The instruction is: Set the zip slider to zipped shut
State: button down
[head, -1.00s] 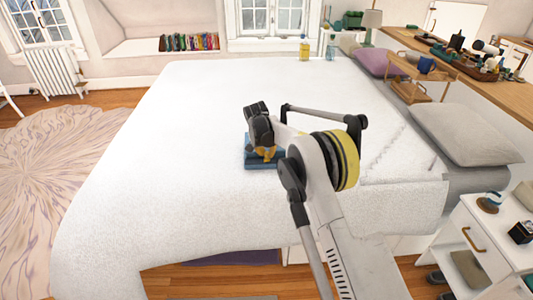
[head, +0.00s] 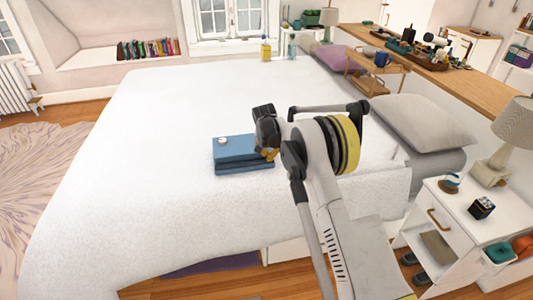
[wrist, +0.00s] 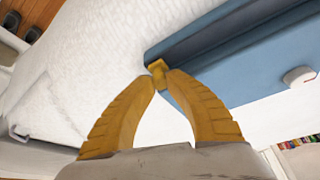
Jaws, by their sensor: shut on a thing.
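A blue case (head: 240,150) lies on the white bed, with a dark gap along its front side between an upper and a lower part. It also shows in the wrist view (wrist: 230,65). A small yellow zip slider (wrist: 158,70) sits at the case's near corner in the wrist view, at one end of the gap. My gripper (wrist: 160,78) has its yellow fingertips closed together on the slider. In the head view my gripper (head: 268,154) is at the right end of the case, and the slider itself cannot be made out there.
A small white round thing (head: 222,140) is on top of the case. The bed (head: 150,150) is clear around it. Pillows (head: 425,122) lie to the right, and a white nightstand (head: 470,225) with small items and a lamp (head: 513,130) stands at the lower right.

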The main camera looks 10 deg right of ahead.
jog(key=c, duration=1.5)
grip_release()
jog(key=shift+d, duration=0.2)
jog(key=shift+c, duration=0.2)
jog(key=v, duration=1.2)
